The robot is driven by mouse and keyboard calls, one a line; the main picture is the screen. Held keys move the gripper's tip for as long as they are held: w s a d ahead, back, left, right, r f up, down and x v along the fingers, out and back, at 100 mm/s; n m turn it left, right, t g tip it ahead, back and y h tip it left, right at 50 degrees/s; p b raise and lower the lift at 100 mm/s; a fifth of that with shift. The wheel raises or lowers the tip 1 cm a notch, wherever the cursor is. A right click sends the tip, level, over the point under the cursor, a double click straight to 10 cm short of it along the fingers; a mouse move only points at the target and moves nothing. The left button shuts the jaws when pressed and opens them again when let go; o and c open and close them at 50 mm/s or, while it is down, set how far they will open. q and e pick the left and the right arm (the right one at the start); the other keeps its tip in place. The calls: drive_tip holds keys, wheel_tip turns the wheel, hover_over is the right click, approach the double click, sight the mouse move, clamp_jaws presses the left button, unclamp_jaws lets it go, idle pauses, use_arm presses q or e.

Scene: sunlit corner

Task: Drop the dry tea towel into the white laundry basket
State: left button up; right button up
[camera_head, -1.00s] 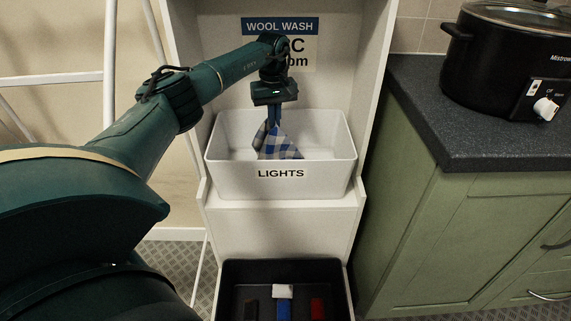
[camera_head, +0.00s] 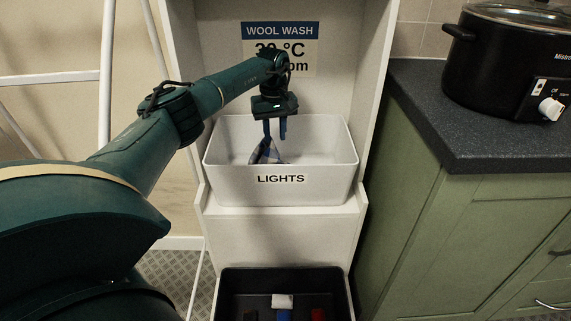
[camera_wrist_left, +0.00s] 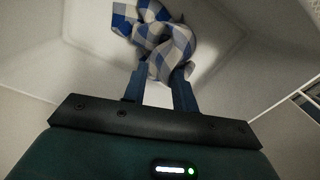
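The blue-and-white checked tea towel (camera_head: 264,151) lies crumpled inside the white laundry basket (camera_head: 235,183), which is labelled LIGHTS. Its lower part is hidden by the basket's front wall. My left gripper (camera_head: 275,136) is over the basket, pointing down, with its two fingers apart. In the left wrist view the towel (camera_wrist_left: 160,32) lies beyond the fingertips (camera_wrist_left: 164,72), bunched and partly overlapped by them. I cannot tell whether a finger still touches it. My right gripper is not in view.
The basket stands on a white shelf unit with side walls and a WOOL WASH sign (camera_head: 280,31). A black bin (camera_head: 232,292) with small items is below. A dark worktop (camera_head: 440,125) with a black slow cooker (camera_head: 505,65) is at right. White rails stand at left.

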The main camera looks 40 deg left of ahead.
use_arm(q)
drive_tip(key=shift+o, duration=0.5)
drive_tip(key=o, duration=0.5)
drive_tip(key=shift+o, duration=0.5)
drive_tip(key=o, duration=0.6)
wheel_tip(320, 180, up, 6)
drive_tip(key=p, duration=0.5)
drive_tip(key=shift+f, duration=0.25)
